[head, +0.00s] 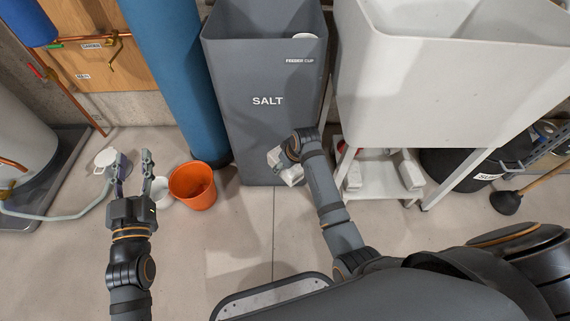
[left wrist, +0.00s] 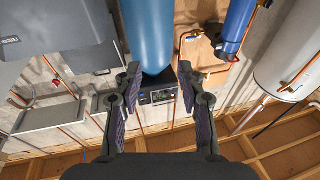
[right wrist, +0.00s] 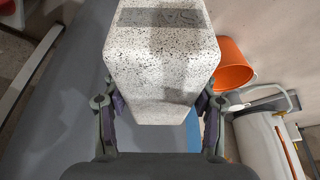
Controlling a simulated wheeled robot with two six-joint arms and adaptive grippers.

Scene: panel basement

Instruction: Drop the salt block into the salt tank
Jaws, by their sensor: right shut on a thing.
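The salt tank (head: 226,75) is a tall grey bin marked SALT with an open top, at the upper middle of the head view. The salt block (right wrist: 160,60), white with dark speckles, fills the middle of the right wrist view between the fingers of my right gripper (right wrist: 160,112). In the head view the block (head: 291,176) is partly hidden by that gripper, low in front of the tank and below its rim. My left gripper (head: 132,176) is open and empty at the left, beside a bucket; its spread fingers also show in the left wrist view (left wrist: 160,88).
An orange bucket (head: 193,190) stands left of the tank. A blue cylinder (head: 170,70) rises beside the tank. A white sink (head: 450,85) stands close on the right, with white blocks (head: 410,172) on the shelf below. A plunger (head: 507,202) is farther right. The front floor is clear.

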